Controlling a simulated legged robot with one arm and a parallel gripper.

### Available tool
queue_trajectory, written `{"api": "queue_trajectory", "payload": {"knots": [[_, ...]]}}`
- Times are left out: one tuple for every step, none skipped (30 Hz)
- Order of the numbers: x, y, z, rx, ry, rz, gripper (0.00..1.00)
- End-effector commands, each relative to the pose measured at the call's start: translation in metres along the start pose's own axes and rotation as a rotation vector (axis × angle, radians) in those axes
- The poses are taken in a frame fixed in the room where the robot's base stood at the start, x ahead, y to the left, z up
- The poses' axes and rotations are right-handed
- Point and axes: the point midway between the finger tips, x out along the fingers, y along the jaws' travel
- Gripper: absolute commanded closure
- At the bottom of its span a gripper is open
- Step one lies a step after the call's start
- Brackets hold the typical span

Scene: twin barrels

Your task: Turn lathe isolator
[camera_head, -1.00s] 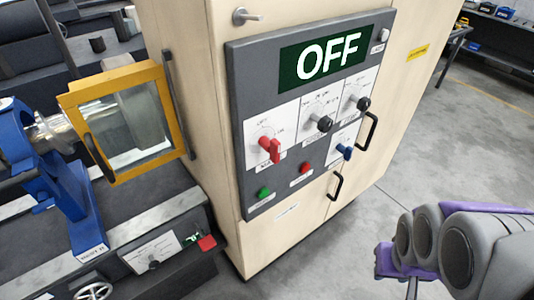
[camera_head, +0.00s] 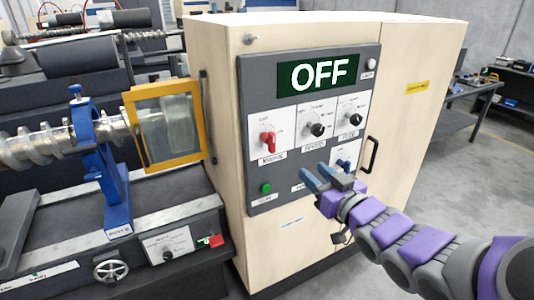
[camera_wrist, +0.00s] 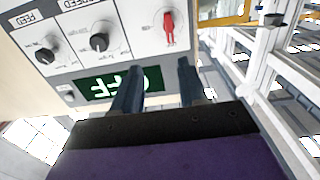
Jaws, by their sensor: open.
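The control panel (camera_head: 248,100) is on the front of a cream cabinet, and its green display (camera_head: 318,74) reads OFF. The red rotary handle (camera_head: 267,142), labelled MAINS, sits at the panel's left below the display. It also shows at the top of the wrist view (camera_wrist: 169,27), where the picture is upside down. My gripper (camera_head: 320,178) is open and empty, in front of the lower panel, to the right of and below the red handle. Its two fingers (camera_wrist: 160,85) stand apart in the wrist view. It covers the red button and part of the blue switch.
Two black knobs (camera_head: 317,129) (camera_head: 349,120) lie right of the red handle. A green button (camera_head: 265,188) sits below it. A yellow-framed guard (camera_head: 203,125) and blue lathe rest (camera_head: 112,190) stand at left. Open floor lies to the right.

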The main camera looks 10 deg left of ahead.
Motion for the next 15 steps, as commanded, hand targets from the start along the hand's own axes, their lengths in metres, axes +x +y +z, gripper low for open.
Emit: {"api": "queue_trajectory", "payload": {"knots": [[0.003, -0.004, -0.001, 0.0, 0.009, -0.01, 0.57], [0.004, -0.006, -0.002, 0.001, 0.013, -0.013, 0.57], [0.006, -0.008, -0.003, 0.0, 0.014, -0.015, 0.57], [0.008, -0.01, -0.003, -0.001, 0.014, -0.017, 0.57], [0.01, -0.012, -0.003, -0.001, 0.012, -0.018, 0.57], [0.013, -0.013, -0.004, -0.002, 0.01, -0.018, 0.57], [0.016, -0.015, -0.004, -0.002, 0.008, -0.018, 0.57], [0.019, -0.015, -0.004, -0.002, 0.007, -0.019, 0.57], [0.022, -0.015, -0.004, -0.002, 0.007, -0.019, 0.57], [0.024, -0.014, -0.005, -0.001, 0.008, -0.019, 0.57], [0.026, -0.014, -0.006, -0.001, 0.008, -0.019, 0.57], [0.029, -0.012, -0.006, -0.001, 0.008, -0.019, 0.57], [0.03, -0.01, -0.006, -0.001, 0.008, -0.018, 0.57], [0.032, -0.008, -0.006, 0.0, 0.009, -0.017, 0.57], [0.035, -0.007, -0.006, 0.001, 0.01, -0.016, 0.57]]}}
